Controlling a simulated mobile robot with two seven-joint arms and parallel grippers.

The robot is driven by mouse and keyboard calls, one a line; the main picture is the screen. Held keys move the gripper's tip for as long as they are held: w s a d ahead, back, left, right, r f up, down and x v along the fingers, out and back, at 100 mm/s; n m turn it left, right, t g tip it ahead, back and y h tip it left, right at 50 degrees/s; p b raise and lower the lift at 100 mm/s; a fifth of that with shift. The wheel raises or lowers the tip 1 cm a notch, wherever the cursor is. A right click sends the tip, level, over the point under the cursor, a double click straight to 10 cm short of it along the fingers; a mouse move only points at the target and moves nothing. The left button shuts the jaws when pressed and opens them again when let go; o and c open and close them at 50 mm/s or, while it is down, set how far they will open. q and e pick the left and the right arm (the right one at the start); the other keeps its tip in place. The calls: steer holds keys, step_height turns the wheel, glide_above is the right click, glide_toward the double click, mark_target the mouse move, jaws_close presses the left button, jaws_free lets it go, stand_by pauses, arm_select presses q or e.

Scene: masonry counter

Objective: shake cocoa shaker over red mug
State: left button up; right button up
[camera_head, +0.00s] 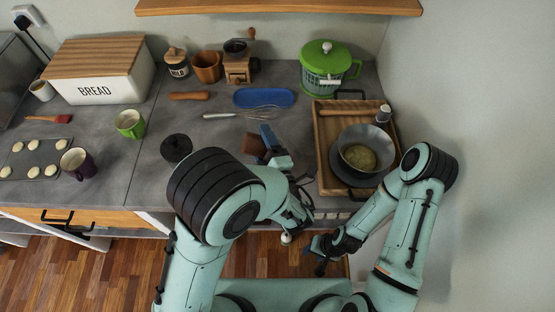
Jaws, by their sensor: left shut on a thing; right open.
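My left gripper (266,143) is above the counter near its middle, shut on a small brown thing (254,147). This could be the cocoa shaker, but my gripper and arm hide much of it. I cannot make out a clearly red mug. A dark purple mug (74,165) with a pale inside stands at the left, and a green mug (130,126) stands right of it. Both are apart from my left gripper. My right gripper (318,247) is open and empty in front of the counter, low at the right.
A wooden tray (327,165) with a pan (345,145) stands at the right. A black round lid-like thing (176,148) lies left of my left gripper. A blue dish (264,97), whisk, green pot (325,72) and bread box (100,75) are behind. Counter between the mugs is clear.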

arm_select(q)
steer(key=shift+a, duration=0.2)
steer(key=shift+d, duration=0.3)
steer(key=shift+a, duration=0.25)
steer(key=shift+d+r+m, duration=0.1)
steer(key=shift+d+m, duration=0.2)
steer(key=shift+a, duration=0.25)
steer(key=shift+d, duration=0.3)
steer(key=shift+a, duration=0.25)
steer(key=shift+d+t, duration=0.3)
steer(key=shift+d, duration=0.05)
steer(key=shift+a+r+m, duration=0.1)
steer(key=shift+a+m, duration=0.2)
steer(key=shift+d, duration=0.25)
steer(key=n, duration=0.1)
steer(key=a+f+n+g, duration=0.1)
steer(key=n, duration=0.1)
steer(key=shift+a+f, duration=0.1)
steer(key=shift+a, duration=0.05)
steer(key=shift+a+n+g+h, duration=0.2)
steer(key=shift+n+g+h, duration=0.15)
steer(key=shift+n, duration=0.25)
